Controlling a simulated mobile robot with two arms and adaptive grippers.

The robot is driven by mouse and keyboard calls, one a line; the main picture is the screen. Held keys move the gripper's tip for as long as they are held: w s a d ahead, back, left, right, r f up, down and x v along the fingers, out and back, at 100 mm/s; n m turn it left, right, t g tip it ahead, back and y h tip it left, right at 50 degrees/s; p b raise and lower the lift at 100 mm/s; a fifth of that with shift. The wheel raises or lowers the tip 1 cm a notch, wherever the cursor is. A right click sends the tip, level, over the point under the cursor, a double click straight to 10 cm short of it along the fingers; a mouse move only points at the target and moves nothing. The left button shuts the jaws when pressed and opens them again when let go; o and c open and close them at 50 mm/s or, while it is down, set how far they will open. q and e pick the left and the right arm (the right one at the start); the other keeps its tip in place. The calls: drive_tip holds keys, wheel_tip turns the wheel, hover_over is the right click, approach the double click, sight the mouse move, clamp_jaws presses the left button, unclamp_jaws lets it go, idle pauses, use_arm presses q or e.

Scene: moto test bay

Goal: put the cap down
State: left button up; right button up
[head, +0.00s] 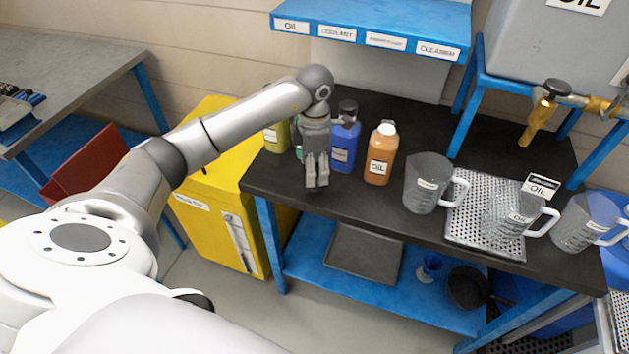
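My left gripper (317,184) points down over the front left part of the black bench top (360,205), in front of the bottles. Its fingers are close together. I cannot tell whether a cap is between them. The orange oil bottle (380,158) stands upright to its right and has a pale cap (387,128) on top. The blue bottle (344,150) stands just behind and right of the gripper, with a dark top (348,107). A yellow-green bottle (277,136) is partly hidden behind my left arm. My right gripper is not in view.
A grey measuring jug (428,185), a perforated tray (466,222) and clear jugs (512,212) stand on the right. A blue labelled shelf (375,22) overhangs the back. A brass tap (541,118) hangs at right. The bench's front left strip is clear.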

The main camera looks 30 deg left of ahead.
use_arm(q)
wheel_tip(320, 180, up, 6)
drive_tip(key=b, duration=0.1)
drive_tip(key=shift+r, duration=0.2)
drive_tip(key=shift+d, duration=0.1)
idle(0.3)
